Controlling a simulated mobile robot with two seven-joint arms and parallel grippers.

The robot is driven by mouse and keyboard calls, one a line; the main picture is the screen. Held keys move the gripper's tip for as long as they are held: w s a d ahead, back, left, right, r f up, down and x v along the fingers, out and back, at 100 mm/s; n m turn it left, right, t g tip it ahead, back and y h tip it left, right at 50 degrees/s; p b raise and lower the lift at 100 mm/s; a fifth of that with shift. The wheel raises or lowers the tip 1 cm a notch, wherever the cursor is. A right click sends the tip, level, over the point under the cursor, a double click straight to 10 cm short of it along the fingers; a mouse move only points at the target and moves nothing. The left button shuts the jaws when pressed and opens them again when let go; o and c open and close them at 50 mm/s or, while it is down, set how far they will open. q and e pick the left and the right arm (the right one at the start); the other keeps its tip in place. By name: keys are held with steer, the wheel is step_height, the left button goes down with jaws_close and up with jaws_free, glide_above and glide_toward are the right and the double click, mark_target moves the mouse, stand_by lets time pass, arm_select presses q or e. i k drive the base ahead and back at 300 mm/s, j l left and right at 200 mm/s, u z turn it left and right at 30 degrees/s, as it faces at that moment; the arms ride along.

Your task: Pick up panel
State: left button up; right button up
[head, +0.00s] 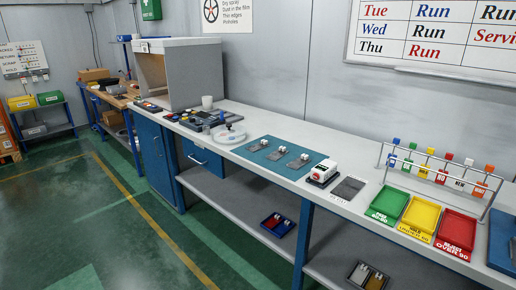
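No gripper or arm of mine shows in the head view. I cannot tell for sure which thing is the panel. Three small grey flat pieces with paler parts lie spaced apart on a blue mat (289,173) on the long bench: a left piece (259,146), a middle piece (276,154) and a right piece (299,161). A dark grey flat rectangle (348,188) lies on the bench to the right of the mat, beside a small white device (323,171). All of them look too small to make out finely.
Green (388,204), yellow (420,217) and red (455,232) trays stand at the bench's right, before a rack (440,172) of coloured tags. A round white dish (228,135) and a grey booth (190,72) stand left. The lower shelf holds small bins. Green floor in front is clear.

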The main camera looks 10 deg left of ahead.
mark_target(263, 144)
steer(key=i+j+z, duration=0.1)
steer(key=z, duration=0.7)
steer(key=i+j+z, duration=0.1)
steer(key=j+z, duration=0.2)
steer(key=j, duration=0.15)
steer(key=i+j+z, duration=0.1)
steer(key=j+z, duration=0.45)
steer(key=j, duration=2.1)
steer(key=i+z, duration=0.05)
